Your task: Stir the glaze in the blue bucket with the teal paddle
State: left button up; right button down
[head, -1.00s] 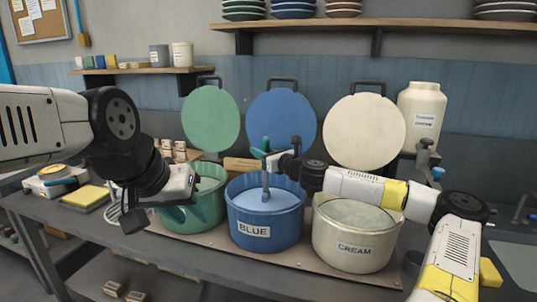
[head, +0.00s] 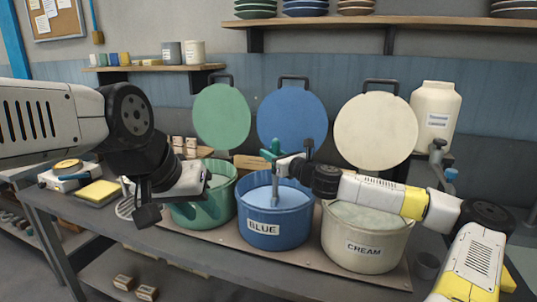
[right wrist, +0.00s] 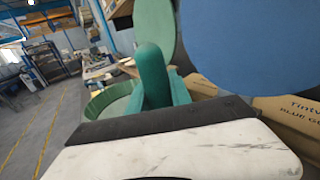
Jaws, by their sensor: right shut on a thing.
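The blue bucket (head: 268,232), labelled BLUE, stands open on the bench with pale blue glaze (head: 290,198) inside. The teal paddle (head: 271,149) stands roughly upright in it, its shaft going down into the glaze, so its lower end is hidden. My right gripper (head: 284,166) is shut on the paddle's upper part above the bucket. In the right wrist view the paddle's rounded teal top (right wrist: 152,75) rises just beyond the gripper. My left gripper (head: 203,185) is at the green bucket, apart from the paddle; its fingers are hard to make out.
The green bucket (head: 222,210) stands to the left and the cream bucket (head: 350,255), labelled CREAM, to the right, close beside the blue one. Green, blue (head: 292,115) and cream lids stand behind. A yellow sponge (head: 98,191) lies at the left; a white jug (head: 435,112) stands at back right.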

notch_tip(320, 180, up, 16)
jog(key=shift+r, duration=0.25)
dwell(1.9)
dwell(2.8)
